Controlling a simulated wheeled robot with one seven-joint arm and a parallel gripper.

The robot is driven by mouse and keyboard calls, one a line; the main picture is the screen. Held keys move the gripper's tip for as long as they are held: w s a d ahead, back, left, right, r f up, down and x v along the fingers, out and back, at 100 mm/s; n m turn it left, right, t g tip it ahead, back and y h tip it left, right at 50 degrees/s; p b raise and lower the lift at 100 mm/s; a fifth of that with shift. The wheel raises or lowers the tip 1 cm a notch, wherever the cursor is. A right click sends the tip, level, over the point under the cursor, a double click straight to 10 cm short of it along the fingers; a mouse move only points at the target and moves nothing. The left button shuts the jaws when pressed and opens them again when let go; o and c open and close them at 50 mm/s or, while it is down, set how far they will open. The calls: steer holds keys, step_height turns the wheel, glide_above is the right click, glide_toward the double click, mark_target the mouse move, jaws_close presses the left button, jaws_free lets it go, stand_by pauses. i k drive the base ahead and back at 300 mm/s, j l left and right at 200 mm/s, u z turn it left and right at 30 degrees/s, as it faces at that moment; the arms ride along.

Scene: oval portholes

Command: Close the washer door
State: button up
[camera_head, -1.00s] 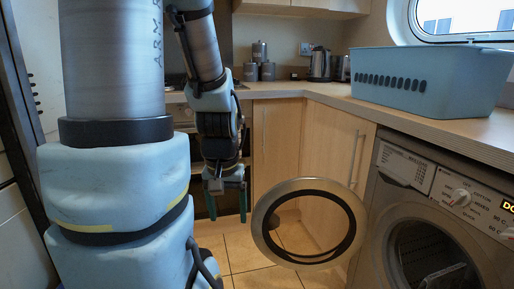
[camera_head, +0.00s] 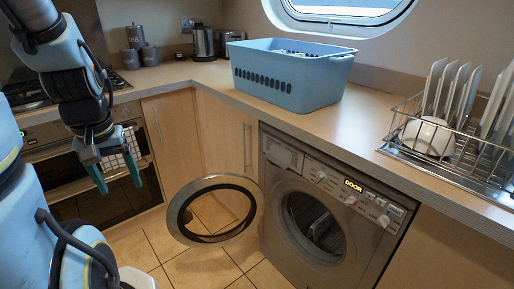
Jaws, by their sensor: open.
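The washer (camera_head: 328,200) is a grey front-loader under the counter, right of centre. Its round door (camera_head: 177,214) stands wide open, swung out to the left of the drum opening (camera_head: 312,224). I see the floor through its ring. The display on the washer reads "DOOR". My gripper (camera_head: 118,179) hangs at the left with its two green-tipped fingers apart and empty. It is left of the door and apart from it in the picture, in front of the oven.
A blue basket (camera_head: 290,88) stands on the counter (camera_head: 350,128) above the washer. A dish rack (camera_head: 455,150) with plates and a cup is at the right. An oven (camera_head: 60,165) is behind my arm. Tiled floor (camera_head: 215,268) is clear below the door.

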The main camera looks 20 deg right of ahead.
mark_target(178, 216)
steer(key=i+j, duration=0.25)
steer(key=i, duration=0.25)
steer(key=i+j+u, duration=0.1)
steer(key=i+j, duration=0.2)
steer(key=i, duration=0.25)
